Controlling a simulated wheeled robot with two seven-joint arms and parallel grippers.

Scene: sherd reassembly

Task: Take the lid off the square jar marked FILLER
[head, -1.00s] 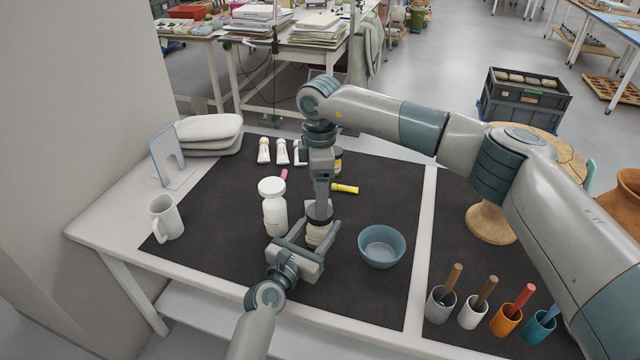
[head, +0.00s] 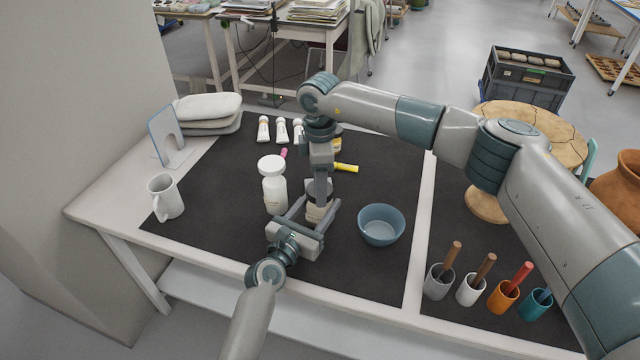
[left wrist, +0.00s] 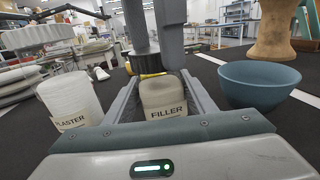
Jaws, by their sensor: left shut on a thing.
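The square FILLER jar (left wrist: 165,98) stands upright between the two fingers of my left gripper (left wrist: 165,110). The jar also shows in the head view (head: 315,212), partly covered by both grippers. My left gripper (head: 311,213) is shut on the jar's body from the front. My right gripper (head: 320,186) points down directly over the jar. A dark round part shows at its lower end, and I cannot tell whether this is the lid or part of the gripper. The right fingertips are hidden, so their opening is unclear.
The white PLASTER jar (head: 272,185) stands close to the left. A blue bowl (head: 381,225) stands close to the right. A mug (head: 165,197), white tubes (head: 263,129) and a yellow tube (head: 346,168) are around. The dark mat (head: 225,215) is bare left of the PLASTER jar.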

